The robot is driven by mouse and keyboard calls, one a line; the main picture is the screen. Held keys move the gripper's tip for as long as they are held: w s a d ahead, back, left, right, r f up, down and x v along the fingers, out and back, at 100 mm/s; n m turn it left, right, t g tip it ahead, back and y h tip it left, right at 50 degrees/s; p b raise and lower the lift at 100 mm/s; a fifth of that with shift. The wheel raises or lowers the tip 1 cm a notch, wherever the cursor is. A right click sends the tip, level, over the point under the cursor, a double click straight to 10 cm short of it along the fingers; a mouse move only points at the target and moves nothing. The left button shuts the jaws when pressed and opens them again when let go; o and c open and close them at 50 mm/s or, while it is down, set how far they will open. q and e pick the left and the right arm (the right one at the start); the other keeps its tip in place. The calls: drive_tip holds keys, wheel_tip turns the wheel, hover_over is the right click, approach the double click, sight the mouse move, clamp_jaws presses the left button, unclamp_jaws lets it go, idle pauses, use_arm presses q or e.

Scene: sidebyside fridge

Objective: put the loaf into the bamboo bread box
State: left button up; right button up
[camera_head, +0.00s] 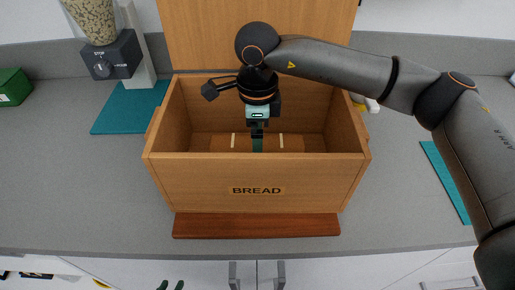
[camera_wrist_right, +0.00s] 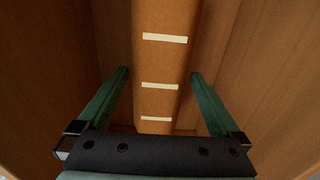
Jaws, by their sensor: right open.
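The loaf (camera_head: 220,142), brown with pale score marks, lies inside the open bamboo bread box (camera_head: 200,172), which is labelled BREAD. In the right wrist view the loaf (camera_wrist_right: 160,65) runs lengthwise between my right gripper's two green fingers (camera_wrist_right: 161,88), with a gap on each side. The right gripper (camera_head: 257,143) reaches down into the box from above and is open. Its fingertips are partly hidden by the front wall in the head view. My left gripper (camera_head: 171,285) shows only its two separated fingertips at the bottom edge; it is open and empty.
The box lid (camera_head: 215,35) stands raised behind. A reddish-brown wooden board (camera_head: 257,226) lies in front of the box. A dispenser (camera_head: 110,55) stands at the back left near a teal mat (camera_head: 120,120). The grey counter (camera_head: 80,185) is clear to the left.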

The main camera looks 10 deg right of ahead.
wheel_tip(320, 180, up, 9)
drive_tip(key=shift+r+b, duration=0.1)
drive_tip(key=shift+b, duration=0.3)
